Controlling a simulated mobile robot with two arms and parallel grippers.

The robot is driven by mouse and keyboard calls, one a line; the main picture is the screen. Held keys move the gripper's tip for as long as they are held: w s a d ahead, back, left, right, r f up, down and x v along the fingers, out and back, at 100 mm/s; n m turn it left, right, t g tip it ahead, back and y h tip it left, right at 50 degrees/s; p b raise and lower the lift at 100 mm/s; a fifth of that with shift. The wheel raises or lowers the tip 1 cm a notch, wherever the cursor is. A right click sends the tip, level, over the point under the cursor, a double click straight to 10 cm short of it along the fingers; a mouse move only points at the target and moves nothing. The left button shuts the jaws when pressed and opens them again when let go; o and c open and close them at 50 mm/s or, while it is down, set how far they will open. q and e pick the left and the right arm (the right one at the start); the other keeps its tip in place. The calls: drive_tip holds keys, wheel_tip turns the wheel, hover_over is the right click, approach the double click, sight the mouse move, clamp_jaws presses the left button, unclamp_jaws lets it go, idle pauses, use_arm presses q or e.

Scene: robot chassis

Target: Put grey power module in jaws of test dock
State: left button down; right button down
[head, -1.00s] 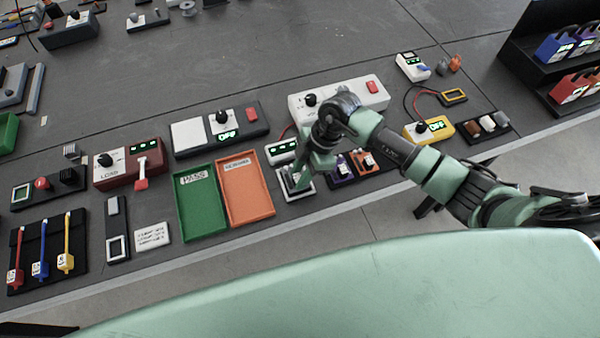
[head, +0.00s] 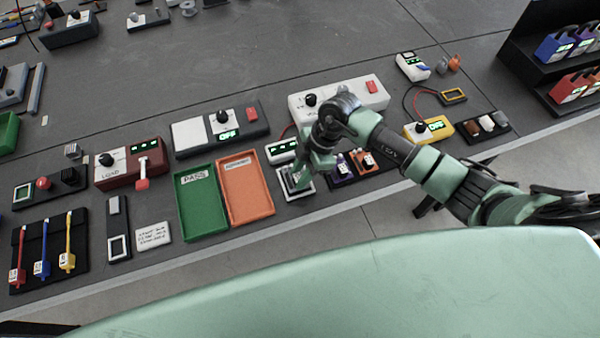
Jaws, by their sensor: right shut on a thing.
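My right gripper (head: 297,182) points down at a small white-framed square pad (head: 306,191) to the right of the orange tray. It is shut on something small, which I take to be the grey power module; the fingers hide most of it. I cannot tell whether the module touches the pad. A white unit with a lit green display (head: 281,151) sits right behind the pad and may be part of the test dock; its jaws cannot be made out. My left gripper is not in view.
A green PASS tray (head: 203,224) and an orange tray (head: 247,198) lie left of the gripper. Purple (head: 342,168) and orange (head: 363,160) modules stand close on its right. A long white unit with a black knob (head: 350,92) is behind. The table's front edge is near.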

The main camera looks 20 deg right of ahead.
drive_tip(key=shift+p, duration=0.3)
drive_tip(key=shift+f+b, duration=0.5)
drive_tip(key=shift+f, duration=0.45)
drive_tip(key=c, duration=1)
unclamp_jaws()
drive_tip(key=b+v, duration=0.1)
drive_tip(key=v, duration=0.7)
